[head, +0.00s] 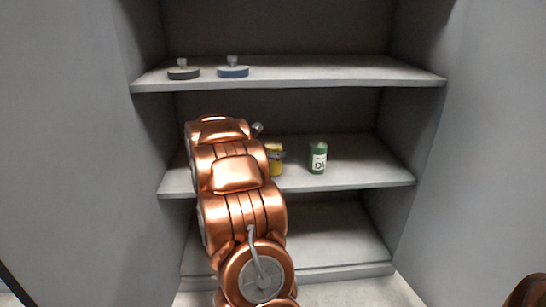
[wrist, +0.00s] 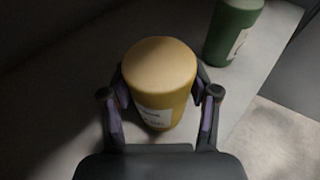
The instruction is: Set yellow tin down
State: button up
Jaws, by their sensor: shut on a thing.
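The yellow tin (wrist: 162,75) is between the two fingers of my gripper (wrist: 160,95) in the wrist view, with a white label on its near side. My gripper is shut on it. In the head view the yellow tin (head: 275,162) shows at the middle shelf (head: 350,178), partly hidden by my copper arm. The tin looks upright. I cannot tell whether its base touches the shelf.
A green tin (head: 318,157) with a white label stands to the right on the middle shelf; it also shows in the wrist view (wrist: 232,30). A dark disc (head: 183,73) and a blue disc (head: 233,71), each with a knob, lie on the upper shelf (head: 330,72). The shelf right of the green tin is clear.

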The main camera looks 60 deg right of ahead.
jog(key=shift+f+b, duration=0.3)
jog(key=shift+f, duration=0.05)
jog(key=o, duration=1.5)
jog(key=shift+c, duration=0.2)
jog(key=shift+r, duration=0.15)
jog(key=shift+a+r+p, duration=0.1)
jog(key=shift+r+p, duration=0.05)
jog(key=shift+p, duration=0.35)
jog(key=p+v, duration=0.2)
jog(key=v, duration=0.9)
jog(key=shift+a, duration=0.4)
